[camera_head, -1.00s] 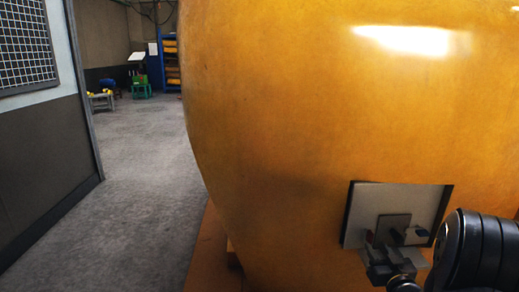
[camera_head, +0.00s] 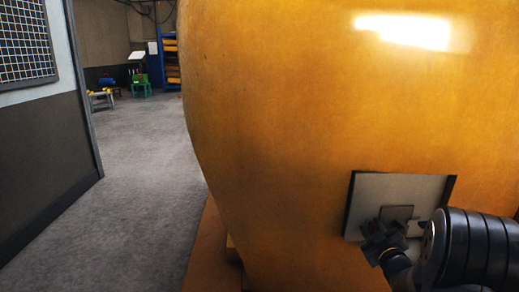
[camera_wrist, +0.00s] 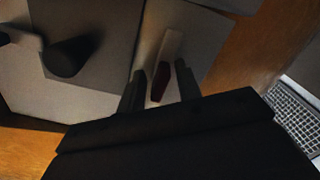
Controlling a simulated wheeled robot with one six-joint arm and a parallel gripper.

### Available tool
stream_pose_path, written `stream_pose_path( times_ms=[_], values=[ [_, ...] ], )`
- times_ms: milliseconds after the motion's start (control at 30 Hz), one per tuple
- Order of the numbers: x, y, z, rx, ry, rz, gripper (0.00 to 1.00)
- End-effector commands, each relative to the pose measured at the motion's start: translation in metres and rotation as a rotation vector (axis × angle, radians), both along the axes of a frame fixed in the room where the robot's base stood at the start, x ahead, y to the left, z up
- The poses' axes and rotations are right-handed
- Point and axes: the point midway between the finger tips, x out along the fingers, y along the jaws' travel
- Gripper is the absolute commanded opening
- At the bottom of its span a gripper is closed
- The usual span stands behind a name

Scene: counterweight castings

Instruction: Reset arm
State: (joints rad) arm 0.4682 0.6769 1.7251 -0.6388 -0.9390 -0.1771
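A large yellow casting (camera_head: 290,120) fills most of the head view. A light grey panel (camera_head: 362,198) is set on its lower right part, with a smaller darker plate (camera_head: 398,212) at its middle. My gripper (camera_head: 378,232) is in front of the panel and hides part of it. In the wrist view the panel (camera_wrist: 35,92), the dark plate (camera_wrist: 100,25) and a black knob (camera_wrist: 66,58) show to the left. My gripper's fingers (camera_wrist: 161,90) are apart. A pale bar (camera_wrist: 171,45) and a dark red piece (camera_wrist: 159,82) show between them, with gaps on both sides.
Open grey floor (camera_head: 145,160) lies left of the casting, beside a wall (camera_head: 45,150) with a grid panel (camera_head: 24,42). A green stool (camera_head: 141,86), a small table (camera_head: 101,98) and a blue rack (camera_head: 170,60) stand far back.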

Motion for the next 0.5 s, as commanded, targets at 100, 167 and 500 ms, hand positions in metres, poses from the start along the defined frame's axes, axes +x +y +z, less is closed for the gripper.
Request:
stream_pose_path(
  times_ms=[100,167,500],
  values=[
    [0.0000,-0.0001,-0.0004,-0.074,-0.002,0.000,0.33],
    [0.0000,-0.0001,-0.0004,-0.102,-0.003,0.000,0.33],
    [0.0000,-0.0001,0.0000,-0.157,-0.004,-0.001,0.33]
  ],
)
